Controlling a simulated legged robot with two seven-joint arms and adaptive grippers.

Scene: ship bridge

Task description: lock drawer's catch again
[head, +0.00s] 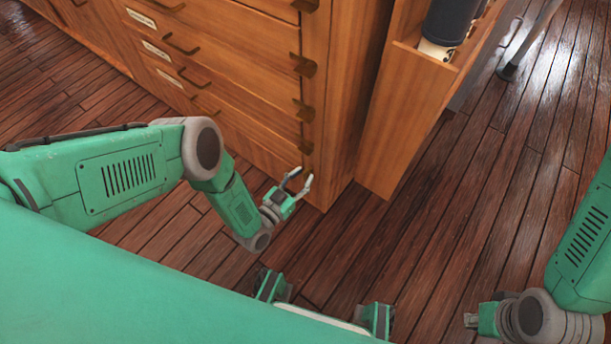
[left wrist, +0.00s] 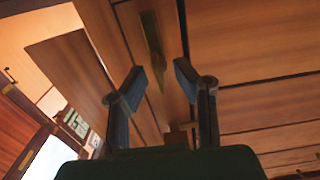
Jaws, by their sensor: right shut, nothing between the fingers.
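The wooden drawer cabinet (head: 245,62) stands at the top left in the head view. Several brass catches, one of them here (head: 303,110), run down its right front edge beside the drawers. My left gripper (head: 298,181) is open and empty, low by the cabinet's front right corner, near the lowest catch. In the left wrist view its two fingers (left wrist: 160,78) stand apart, with a dark brass strip (left wrist: 152,45) beyond them on the wood. I cannot tell whether any catch is turned or touched. My right gripper (head: 472,320) is shut and empty, low at the right, away from the cabinet.
A wooden bin (head: 410,110) holding a dark cylinder (head: 449,22) stands right of the cabinet. A metal leg (head: 510,68) rests on the floor at the upper right. The plank floor (head: 440,230) in front is clear.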

